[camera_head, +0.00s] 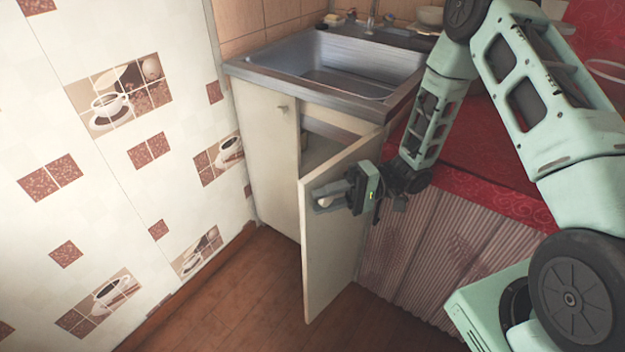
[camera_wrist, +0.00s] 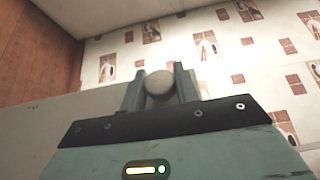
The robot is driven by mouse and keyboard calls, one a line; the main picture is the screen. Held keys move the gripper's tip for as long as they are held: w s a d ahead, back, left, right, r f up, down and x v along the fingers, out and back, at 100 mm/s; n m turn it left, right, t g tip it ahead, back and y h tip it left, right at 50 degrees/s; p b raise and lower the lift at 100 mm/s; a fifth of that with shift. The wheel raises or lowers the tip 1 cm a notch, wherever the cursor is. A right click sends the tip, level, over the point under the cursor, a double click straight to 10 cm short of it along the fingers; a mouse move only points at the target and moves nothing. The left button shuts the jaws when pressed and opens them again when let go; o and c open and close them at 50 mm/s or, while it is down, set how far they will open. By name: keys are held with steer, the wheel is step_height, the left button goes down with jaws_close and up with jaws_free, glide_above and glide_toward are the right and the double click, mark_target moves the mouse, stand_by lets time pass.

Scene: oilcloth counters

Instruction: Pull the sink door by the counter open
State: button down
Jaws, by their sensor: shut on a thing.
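The sink door (camera_head: 336,240) is a pale cream panel under the metal sink (camera_head: 335,68), on the side near the red counter. It stands swung well out from the cabinet, and a dark gap shows behind it. My gripper (camera_head: 326,202) is at the door's upper outer part, shut on the round pale knob. In the wrist view the knob (camera_wrist: 158,84) sits between the two fingers of my gripper (camera_wrist: 160,88), and the door (camera_wrist: 60,118) shows as a pale surface beside them. The other cabinet door (camera_head: 265,150), with a small knob, is closed.
A tiled wall (camera_head: 100,170) with coffee-cup pictures stands at the left. The red oilcloth counter (camera_head: 465,150) with a pleated curtain (camera_head: 425,260) below it is close on the right of the door. Brown wooden floor (camera_head: 225,310) is clear in front of the cabinet.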

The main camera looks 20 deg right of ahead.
steer(key=shift+s+d+n+g, duration=0.4)
steer(key=shift+s+d+g, duration=0.15)
steer(key=shift+s+g, duration=0.15)
steer(key=c, duration=1.1)
jaws_free()
